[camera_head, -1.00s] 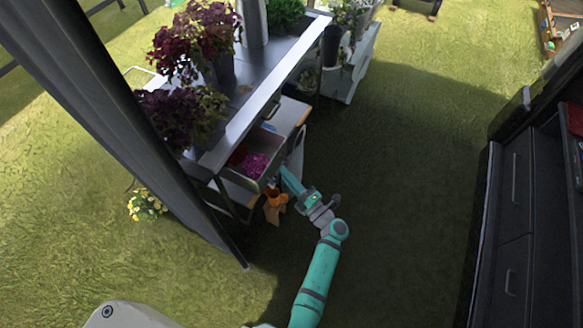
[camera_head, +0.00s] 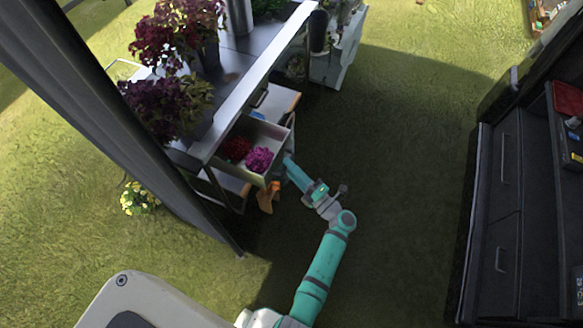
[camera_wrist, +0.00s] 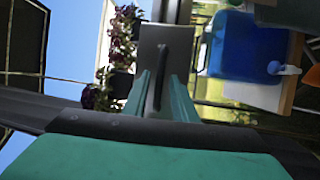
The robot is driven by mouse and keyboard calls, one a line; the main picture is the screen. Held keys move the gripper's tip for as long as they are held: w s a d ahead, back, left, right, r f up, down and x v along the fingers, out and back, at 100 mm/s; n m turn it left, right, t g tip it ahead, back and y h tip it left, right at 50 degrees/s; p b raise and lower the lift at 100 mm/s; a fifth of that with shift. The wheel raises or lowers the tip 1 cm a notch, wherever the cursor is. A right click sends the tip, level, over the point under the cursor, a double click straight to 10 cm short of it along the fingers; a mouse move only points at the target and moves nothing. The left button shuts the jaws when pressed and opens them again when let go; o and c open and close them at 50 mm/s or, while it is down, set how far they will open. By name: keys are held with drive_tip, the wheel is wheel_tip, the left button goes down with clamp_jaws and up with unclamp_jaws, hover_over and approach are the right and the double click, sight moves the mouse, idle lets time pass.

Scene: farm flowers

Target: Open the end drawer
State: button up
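The end drawer (camera_head: 276,147) is pulled partly out of the grey metal flower stand. It holds a red and a magenta flower bunch. My gripper (camera_head: 288,164) is at the drawer's outer front face. In the wrist view, the grey drawer front (camera_wrist: 152,38) faces the camera, with its dark bar handle (camera_wrist: 161,72) between the two teal fingers of my gripper (camera_wrist: 160,84). The fingers stand apart, with a narrow gap showing beside the handle. Contact with the handle cannot be made out.
Potted purple plants (camera_head: 165,105) stand on the tabletop (camera_head: 237,98) above the drawer. An orange object (camera_head: 268,197) is below the drawer. A dark cabinet (camera_head: 500,210) stands at the right. Grass between stand and cabinet is clear. The wrist view shows a blue container (camera_wrist: 245,48).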

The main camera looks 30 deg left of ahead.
drive_tip(key=shift+d, duration=0.15)
drive_tip(key=v, duration=1)
drive_tip(key=shift+d, duration=0.25)
drive_tip(key=shift+s, duration=0.15)
drive_tip(key=s+d+r+m+t+h, duration=0.2)
drive_tip(key=s+d+r+m+h, duration=0.2)
drive_tip(key=s+m, duration=0.5)
drive_tip(key=s+d+r+m+t+h, duration=0.3)
drive_tip(key=s+r+m+h, duration=0.3)
drive_tip(key=m, duration=0.6)
drive_tip(key=s+d+r+m+t+h, duration=0.3)
drive_tip(key=s+d+r+m+h, duration=0.2)
drive_tip(key=s, duration=0.8)
drive_tip(key=d+m+h, duration=0.1)
drive_tip(key=m+h, duration=0.2)
drive_tip(key=m, duration=0.2)
drive_tip(key=shift+h, duration=0.4)
